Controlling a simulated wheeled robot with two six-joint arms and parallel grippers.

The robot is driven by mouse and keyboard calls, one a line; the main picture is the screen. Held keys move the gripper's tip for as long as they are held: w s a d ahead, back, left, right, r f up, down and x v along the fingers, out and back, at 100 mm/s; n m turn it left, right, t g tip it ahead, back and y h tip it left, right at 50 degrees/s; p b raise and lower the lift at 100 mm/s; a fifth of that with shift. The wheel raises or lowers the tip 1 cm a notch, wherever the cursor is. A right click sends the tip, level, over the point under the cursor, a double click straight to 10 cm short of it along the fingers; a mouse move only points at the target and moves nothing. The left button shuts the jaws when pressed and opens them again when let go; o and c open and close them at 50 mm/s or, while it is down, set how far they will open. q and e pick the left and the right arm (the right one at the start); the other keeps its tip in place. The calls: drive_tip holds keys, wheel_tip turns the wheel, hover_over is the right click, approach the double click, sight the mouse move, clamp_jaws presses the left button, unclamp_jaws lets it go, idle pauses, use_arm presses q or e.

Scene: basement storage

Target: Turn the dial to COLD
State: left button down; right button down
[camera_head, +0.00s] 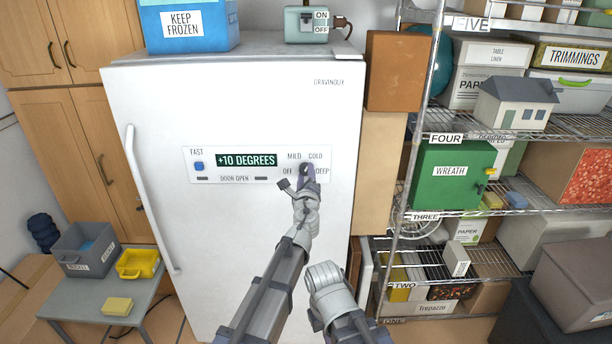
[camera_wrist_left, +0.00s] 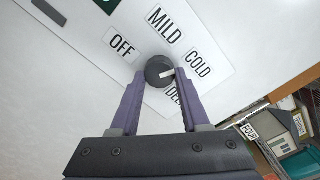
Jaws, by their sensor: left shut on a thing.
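The dark round dial (camera_head: 304,169) is on the control panel (camera_head: 228,178) of the white freezer. It also shows in the left wrist view (camera_wrist_left: 158,72), among the labels OFF, MILD, COLD and DEEP. Its white pointer aims to the right in that view, toward the COLD label (camera_wrist_left: 198,65). The DEEP label (camera_wrist_left: 174,94) is partly hidden by a finger. My left gripper (camera_wrist_left: 158,76) is shut on the dial, with one purple finger on each side. My right gripper's fingers do not show.
The white freezer (camera_head: 240,260) has a long handle (camera_head: 150,200) on its left. A wire shelf with a green wreath box (camera_head: 450,172) and other goods stands to the right. A low table (camera_head: 100,295) with a grey bin (camera_head: 85,250) and a yellow basket (camera_head: 138,264) stands to the left.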

use_arm(q)
drive_tip(key=shift+m, duration=0.9)
drive_tip(key=shift+s+f, duration=0.1)
drive_tip(key=shift+c, duration=1.9)
unclamp_jaws()
drive_tip(key=s, duration=0.7)
drive_tip(key=shift+s, duration=0.3)
drive_tip(key=shift+a, duration=0.1)
